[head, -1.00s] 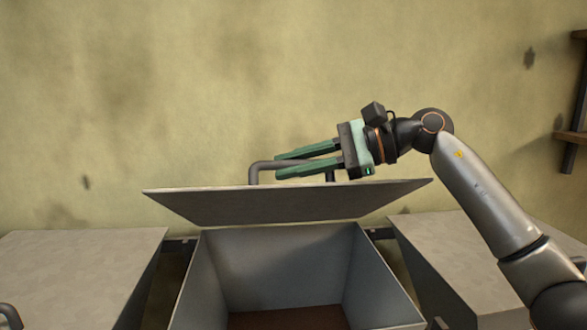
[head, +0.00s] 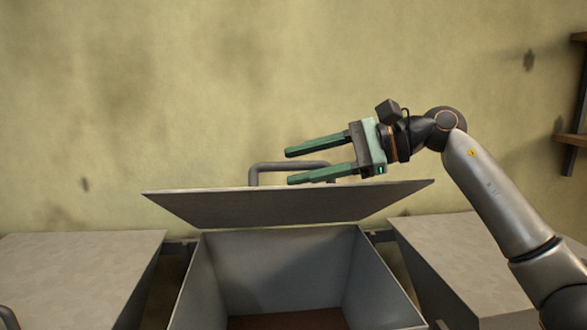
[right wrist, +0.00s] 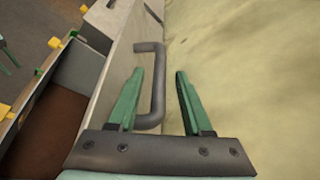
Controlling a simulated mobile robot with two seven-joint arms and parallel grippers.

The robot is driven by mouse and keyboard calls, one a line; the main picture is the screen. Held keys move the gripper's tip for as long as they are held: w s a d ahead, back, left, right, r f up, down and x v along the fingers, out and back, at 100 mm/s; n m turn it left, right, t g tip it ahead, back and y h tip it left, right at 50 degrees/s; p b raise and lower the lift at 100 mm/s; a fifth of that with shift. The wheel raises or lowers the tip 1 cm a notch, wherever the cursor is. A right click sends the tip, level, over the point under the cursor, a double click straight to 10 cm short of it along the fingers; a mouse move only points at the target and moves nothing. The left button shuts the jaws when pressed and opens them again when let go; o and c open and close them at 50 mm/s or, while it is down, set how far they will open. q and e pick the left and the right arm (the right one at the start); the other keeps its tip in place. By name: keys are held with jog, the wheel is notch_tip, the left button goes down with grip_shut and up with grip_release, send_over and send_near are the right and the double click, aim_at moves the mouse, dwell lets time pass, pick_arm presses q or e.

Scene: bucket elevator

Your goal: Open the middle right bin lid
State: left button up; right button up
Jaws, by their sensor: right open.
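The bin in the middle of the head view has its lid (head: 290,205) raised and tilted back, with the inside of the bin (head: 285,270) showing below it. A grey bar handle (head: 262,172) stands on the lid's upper side. My right gripper (head: 288,166) is open at the handle's right part, its green fingers pointing left.
Closed bin lids stand to the left (head: 75,265) and right (head: 475,260) of the open bin. A stained wall (head: 150,90) rises close behind. A dark shelf (head: 575,110) hangs at the far right.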

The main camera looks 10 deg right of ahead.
jog(key=b+v, duration=0.1)
jog(key=v, duration=0.9)
jog(key=shift+s+d, duration=0.1)
jog(key=shift+d, duration=0.25)
jog(key=shift+c, duration=0.2)
